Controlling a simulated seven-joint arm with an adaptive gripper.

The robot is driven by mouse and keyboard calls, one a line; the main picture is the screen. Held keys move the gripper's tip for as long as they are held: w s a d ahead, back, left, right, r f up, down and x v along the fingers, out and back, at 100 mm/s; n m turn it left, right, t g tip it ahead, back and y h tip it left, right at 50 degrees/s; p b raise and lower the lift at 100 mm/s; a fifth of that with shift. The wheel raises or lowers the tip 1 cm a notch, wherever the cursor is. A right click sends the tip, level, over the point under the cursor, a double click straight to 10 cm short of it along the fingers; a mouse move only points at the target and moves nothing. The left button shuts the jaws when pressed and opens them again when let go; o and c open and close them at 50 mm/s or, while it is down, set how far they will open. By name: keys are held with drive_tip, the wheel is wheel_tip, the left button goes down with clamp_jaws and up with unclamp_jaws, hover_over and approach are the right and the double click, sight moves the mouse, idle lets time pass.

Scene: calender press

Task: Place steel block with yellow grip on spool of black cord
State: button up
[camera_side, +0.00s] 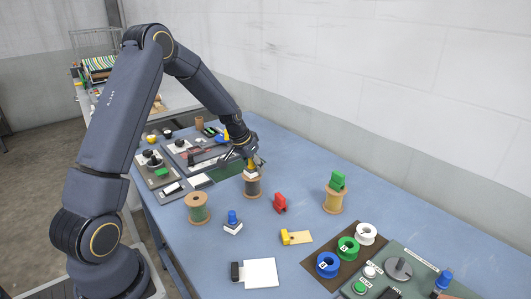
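The steel block with a yellow grip (250,172) is under my gripper (252,161), at the top of the spool of black cord (252,187). The fingers are around the yellow grip and look closed on it, though they are small and partly hide it. The block sits over the spool's upper flange; I cannot tell whether it rests on it or hangs just above. The spool stands upright on the blue table.
A spool of green cord (197,208) stands to the left, and a yellow spool (333,202) with a green-gripped block on top to the right. A blue-gripped block (232,223), a red piece (280,202) and a yellow piece (296,237) lie nearby on the blue table (300,170).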

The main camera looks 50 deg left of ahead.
drive_tip(key=o, duration=0.4)
drive_tip(key=shift+r, duration=0.1)
drive_tip(key=shift+r, duration=0.25)
drive_tip(key=a+v, duration=0.1)
drive_tip(key=v, duration=1)
drive_tip(key=s+d+r+m, duration=0.1)
drive_tip(key=s+d+r, duration=0.5)
drive_tip(key=d, duration=0.4)
drive_tip(key=shift+m+t+h, duration=0.3)
drive_tip(key=shift+m+t, duration=0.2)
drive_tip(key=shift+m, duration=0.1)
drive_tip(key=s+d+r, duration=0.1)
drive_tip(key=s+d, duration=0.2)
drive_tip(key=s, duration=0.2)
drive_tip(key=s+d+r, duration=0.1)
drive_tip(key=s+d, duration=0.3)
drive_tip(key=s, duration=0.1)
drive_tip(key=s+d+r, duration=0.1)
drive_tip(key=s+d, duration=0.2)
drive_tip(key=s, duration=0.3)
drive_tip(key=shift+s+d+r, duration=0.1)
drive_tip(key=shift+d, duration=0.15)
